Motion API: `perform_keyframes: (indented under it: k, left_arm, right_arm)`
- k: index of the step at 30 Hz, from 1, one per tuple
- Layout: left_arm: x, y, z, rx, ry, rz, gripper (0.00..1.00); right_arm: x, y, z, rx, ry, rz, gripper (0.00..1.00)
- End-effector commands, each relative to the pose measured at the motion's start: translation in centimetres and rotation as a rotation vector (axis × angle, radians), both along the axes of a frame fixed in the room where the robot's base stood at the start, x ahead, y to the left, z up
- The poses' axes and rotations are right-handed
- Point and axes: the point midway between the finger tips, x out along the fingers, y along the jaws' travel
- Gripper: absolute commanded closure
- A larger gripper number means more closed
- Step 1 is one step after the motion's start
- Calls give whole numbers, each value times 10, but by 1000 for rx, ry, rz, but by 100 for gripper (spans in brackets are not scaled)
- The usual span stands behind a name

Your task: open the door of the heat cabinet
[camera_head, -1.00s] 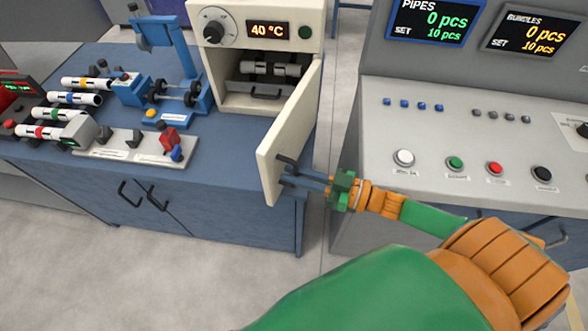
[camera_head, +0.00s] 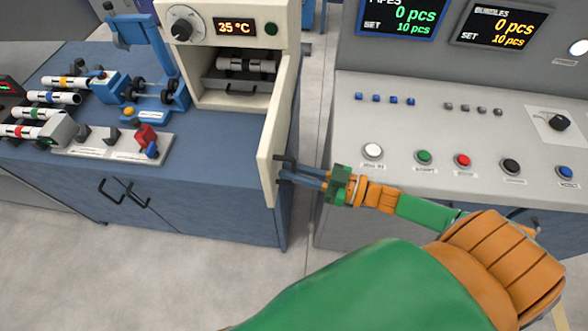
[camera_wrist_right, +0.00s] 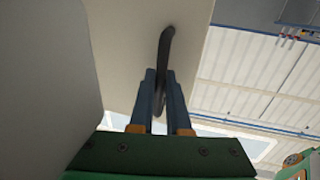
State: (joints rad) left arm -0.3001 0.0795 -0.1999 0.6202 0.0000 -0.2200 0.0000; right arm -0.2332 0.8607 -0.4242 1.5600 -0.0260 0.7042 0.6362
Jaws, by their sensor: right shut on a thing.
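The heat cabinet (camera_head: 190,65) is a cream box on the blue bench, with a dial and a display reading 35 °C. Its door (camera_head: 277,135) stands wide open, swung out toward me on its right-hand side. The inside shows grey pipes (camera_head: 246,66) above a drawer-like tray with a handle. My right gripper (camera_head: 285,172) is shut on the dark door handle (camera_head: 281,162). The right wrist view shows the fingers (camera_wrist_right: 160,95) around the handle (camera_wrist_right: 165,55), close to the door panel (camera_wrist_right: 125,45). My left gripper is not in view.
A grey console (camera_head: 440,135) with several buttons stands at the right, apart from the bench by a narrow floor gap. Pipes with coloured bands (camera_head: 50,97) and a blue device with rollers (camera_head: 150,90) sit on the bench at the left. Floor is clear in front.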

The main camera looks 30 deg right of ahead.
Motion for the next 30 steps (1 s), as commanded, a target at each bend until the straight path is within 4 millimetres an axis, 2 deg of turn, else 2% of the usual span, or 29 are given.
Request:
perform_keyframes:
  k: [2, 3, 4, 13, 22, 30]
  left_arm:
    - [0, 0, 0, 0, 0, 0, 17]
    - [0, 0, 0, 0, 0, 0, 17]
    - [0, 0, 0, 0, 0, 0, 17]
    - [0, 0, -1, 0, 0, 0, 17]
    - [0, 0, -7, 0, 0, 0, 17]
    - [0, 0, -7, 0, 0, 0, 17]
  right_arm:
    - [0, 0, -1, -3, 3, 0, 100]
    - [0, 0, -1, -3, 3, 0, 75]
    - [0, 0, -1, -2, 2, 0, 73]
    - [-2, -3, -1, -2, 2, -1, 73]
    - [-44, -43, -3, -4, 7, -1, 73]
    - [-51, -50, 0, -3, 0, 0, 73]
